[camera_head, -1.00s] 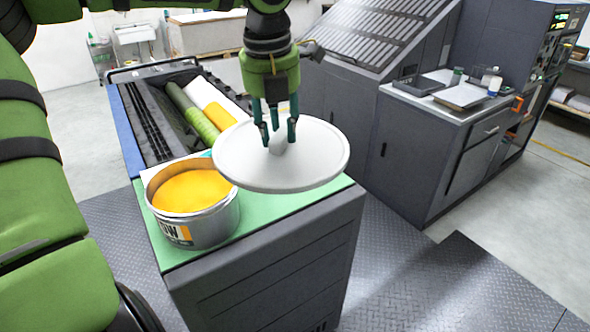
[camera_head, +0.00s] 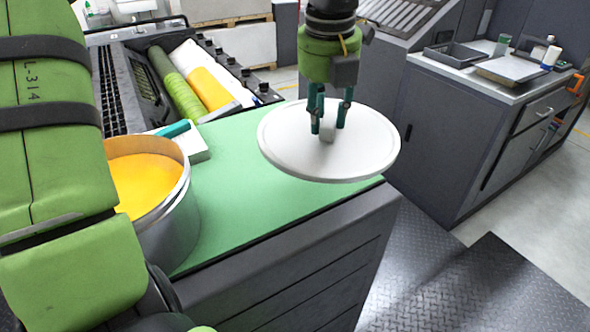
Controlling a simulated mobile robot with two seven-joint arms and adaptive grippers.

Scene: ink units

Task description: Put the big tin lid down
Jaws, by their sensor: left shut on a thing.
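The big tin lid (camera_head: 285,150) is a round white-grey disc with a knob in its middle. My left gripper (camera_head: 328,122) is above it, shut on the knob. The lid is over the right part of the green worktop (camera_head: 235,205); I cannot tell whether it touches the top. The open tin (camera_head: 172,222), filled with yellow ink, stands at the left end of the worktop, apart from the lid. My arm hides part of the tin. My right gripper does not show.
A white block with a teal item (camera_head: 195,145) lies behind the tin. The ink rollers (camera_head: 180,90) are in the press behind. A grey cabinet (camera_head: 480,130) with trays and bottles stands at the right. The worktop between tin and lid is clear.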

